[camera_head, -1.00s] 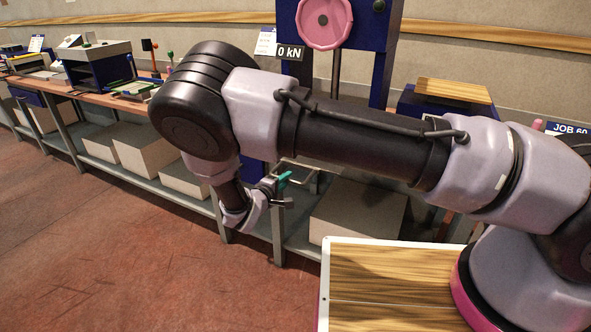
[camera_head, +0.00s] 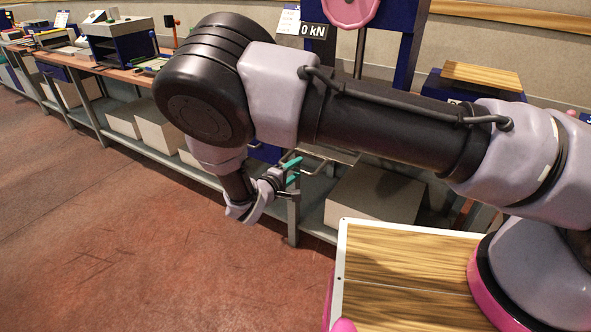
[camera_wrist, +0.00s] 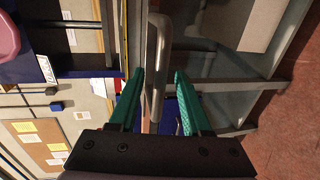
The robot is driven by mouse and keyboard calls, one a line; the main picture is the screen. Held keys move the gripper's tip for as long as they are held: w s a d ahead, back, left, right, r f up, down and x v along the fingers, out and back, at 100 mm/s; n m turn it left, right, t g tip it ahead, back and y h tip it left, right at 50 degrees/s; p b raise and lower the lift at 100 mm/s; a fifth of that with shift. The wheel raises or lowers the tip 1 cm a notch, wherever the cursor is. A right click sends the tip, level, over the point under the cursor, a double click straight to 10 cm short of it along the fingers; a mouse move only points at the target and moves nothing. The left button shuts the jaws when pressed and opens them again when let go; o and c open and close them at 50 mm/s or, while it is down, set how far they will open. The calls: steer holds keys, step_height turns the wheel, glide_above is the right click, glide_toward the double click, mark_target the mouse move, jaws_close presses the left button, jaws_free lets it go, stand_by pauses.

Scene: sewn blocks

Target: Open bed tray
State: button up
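The bed tray (camera_head: 331,153) shows as a grey metal plate low in the blue press, partly hidden by my arm. Its bar handle (camera_head: 317,167) sticks out at the front. In the wrist view the metal handle (camera_wrist: 157,75) runs lengthwise between my two teal fingers. My gripper (camera_head: 293,170) is at the handle, just left of it in the head view. In the wrist view my gripper (camera_wrist: 159,74) is open, with a gap beside the bar. I cannot tell how deep the bar sits between the fingers.
The press has a pink wheel (camera_head: 345,8) and a "0 kN" sign (camera_head: 314,30). A pale box (camera_head: 372,192) stands on the shelf below. The bench (camera_head: 135,76) with several devices runs left. The red floor (camera_head: 100,235) in front is clear.

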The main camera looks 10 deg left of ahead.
steer(key=v, duration=1)
steer(key=shift+s+a, duration=0.15)
steer(key=shift+s, duration=0.2)
steer(key=w+d+r+m+g, duration=0.4)
steer(key=d+r+m+g, duration=0.2)
steer(key=d+r, duration=0.6)
steer(key=w+d+r+m+g, duration=0.5)
steer(key=d+r+g, duration=0.2)
steer(key=d+r, duration=0.5)
steer(key=s+d+r+m+t+y, duration=0.2)
steer(key=s+d+r, duration=0.4)
steer(key=d+r, duration=0.3)
steer(key=s+d+r+m+t+y, duration=0.3)
steer(key=s+d+r+m+y, duration=0.2)
steer(key=s+d+r, duration=0.2)
step_height(320, 180, up, 3)
steer(key=shift+s+d+r+t, duration=0.15)
steer(key=shift+d+t, duration=0.15)
steer(key=shift+d, duration=0.75)
